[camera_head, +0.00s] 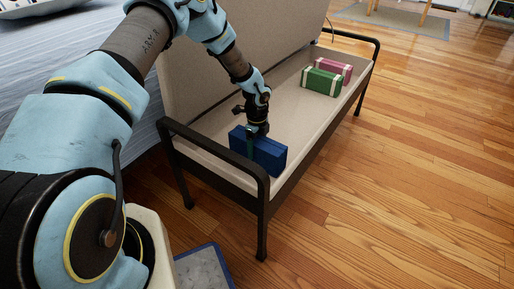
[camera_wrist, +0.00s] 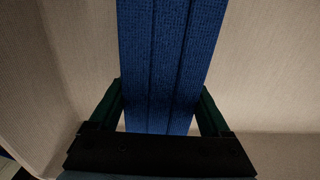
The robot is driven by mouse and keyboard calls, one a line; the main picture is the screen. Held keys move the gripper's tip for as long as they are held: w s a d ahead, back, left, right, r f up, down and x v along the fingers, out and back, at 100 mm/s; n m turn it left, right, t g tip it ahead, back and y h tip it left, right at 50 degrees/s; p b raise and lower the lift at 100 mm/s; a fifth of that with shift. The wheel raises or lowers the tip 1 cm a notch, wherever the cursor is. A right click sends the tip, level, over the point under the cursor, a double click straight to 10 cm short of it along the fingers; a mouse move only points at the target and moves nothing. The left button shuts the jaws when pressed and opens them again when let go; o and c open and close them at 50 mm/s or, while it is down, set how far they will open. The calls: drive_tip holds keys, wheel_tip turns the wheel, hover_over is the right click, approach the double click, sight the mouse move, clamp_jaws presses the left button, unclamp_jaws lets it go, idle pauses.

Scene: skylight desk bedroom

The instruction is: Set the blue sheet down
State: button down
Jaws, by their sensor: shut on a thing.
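The blue sheet (camera_head: 268,154) is a folded, box-shaped bundle at the near end of the beige bench seat (camera_head: 300,112). My gripper (camera_head: 251,140) reaches down onto it from above and is shut on it. In the wrist view the ribbed blue sheet (camera_wrist: 165,60) runs between the two dark green fingers (camera_wrist: 160,112), one on each side. The sheet stands on edge at or just above the seat; I cannot tell whether its underside touches. Its far side is hidden.
A green bundle (camera_head: 321,81) and a pink bundle (camera_head: 336,69) with pale straps lie farther along the seat. A dark armrest (camera_head: 215,150) rises at the near end, and the backrest (camera_head: 200,85) stands behind. The seat's middle is free.

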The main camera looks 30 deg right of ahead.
drive_tip(key=shift+f, duration=0.15)
unclamp_jaws()
wheel_tip(320, 180, up, 12)
drive_tip(key=shift+r+p, duration=0.2)
drive_tip(key=shift+p, duration=0.95)
